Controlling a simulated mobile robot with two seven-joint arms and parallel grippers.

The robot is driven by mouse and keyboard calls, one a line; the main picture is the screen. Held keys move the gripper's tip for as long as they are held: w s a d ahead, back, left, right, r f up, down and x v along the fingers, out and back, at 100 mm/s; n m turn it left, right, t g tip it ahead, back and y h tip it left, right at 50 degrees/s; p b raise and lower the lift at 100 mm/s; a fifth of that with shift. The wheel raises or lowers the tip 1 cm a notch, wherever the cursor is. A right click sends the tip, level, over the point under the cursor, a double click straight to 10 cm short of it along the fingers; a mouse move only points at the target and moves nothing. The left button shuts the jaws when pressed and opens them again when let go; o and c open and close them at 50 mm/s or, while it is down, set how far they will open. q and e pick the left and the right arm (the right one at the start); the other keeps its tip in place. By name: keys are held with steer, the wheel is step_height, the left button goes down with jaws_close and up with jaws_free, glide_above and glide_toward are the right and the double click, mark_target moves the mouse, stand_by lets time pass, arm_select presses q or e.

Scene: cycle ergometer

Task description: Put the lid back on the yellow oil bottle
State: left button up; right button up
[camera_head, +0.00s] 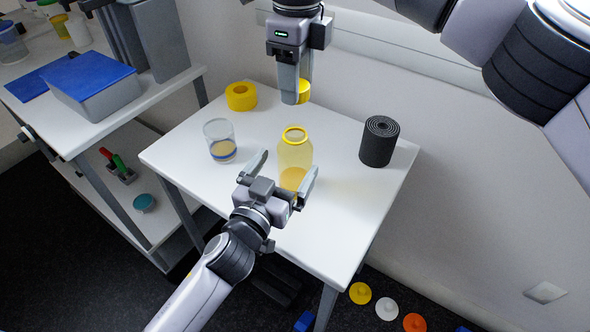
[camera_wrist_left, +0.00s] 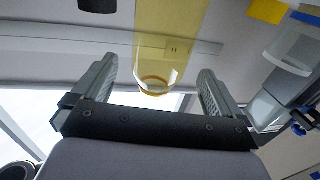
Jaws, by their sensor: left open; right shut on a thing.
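The yellow oil bottle (camera_head: 295,155) stands upright and uncapped on the white table, with darker yellow oil low inside. My left gripper (camera_head: 286,168) is open at the near side of the bottle, one finger to each side. In the left wrist view the clear yellow bottle (camera_wrist_left: 170,35) shows between the spread left fingers (camera_wrist_left: 157,75); I cannot tell whether either touches it. My right gripper (camera_head: 291,96) points down above the table's back edge, beyond the bottle. It is shut on the yellow lid (camera_head: 304,90), partly hidden by the fingers.
On the white table (camera_head: 340,215) a glass (camera_head: 220,140) stands left of the bottle, a yellow tape roll (camera_head: 241,96) behind it and a black rolled mat (camera_head: 379,141) to the right. A side shelf holds a blue-lidded box (camera_head: 92,82). Colored discs (camera_head: 387,309) lie on the floor.

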arm_select(q)
steer(key=shift+x, duration=2.7)
steer(key=c, duration=1.4)
arm_select(e)
glide_above(297, 135)
steer(key=shift+f, duration=2.5)
steer(key=shift+f, duration=0.9)
steer(key=shift+f, duration=0.55)
